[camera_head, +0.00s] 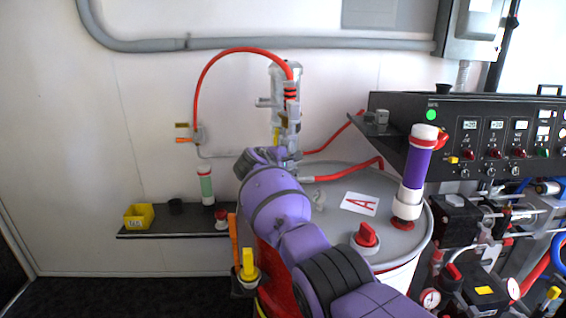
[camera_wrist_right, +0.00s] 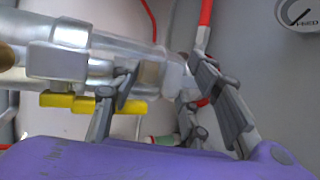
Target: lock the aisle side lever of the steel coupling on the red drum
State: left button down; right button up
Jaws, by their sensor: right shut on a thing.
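The red drum (camera_head: 272,285) stands at the centre in the head view, with a grey lid (camera_head: 404,240) and a card marked A on it. An upright steel assembly with the coupling (camera_head: 291,136) rises at the lid's back left. My purple right arm crosses the lid, and my right gripper (camera_head: 277,155) is at the assembly's lower part. In the right wrist view the gripper (camera_wrist_right: 155,100) has its fingers about a part of the steel coupling (camera_wrist_right: 172,76); I cannot tell whether this is the lever. Yellow handles (camera_wrist_right: 70,102) show beside it. My left gripper is out of view.
A red hose (camera_head: 208,82) arches from the assembly to the wall. A purple-and-white cylinder (camera_head: 414,172) and a red knob (camera_head: 365,238) stand on the lid's right. A black control panel (camera_head: 480,140) is at right, a shelf (camera_head: 160,234) at left.

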jog(key=shift+a+r, duration=0.1)
jog(key=shift+r, duration=0.5)
jog(key=f+v, duration=0.1)
jog(key=v, duration=0.6)
jog(key=shift+s, duration=0.35)
jog(key=shift+s+a+r, duration=0.15)
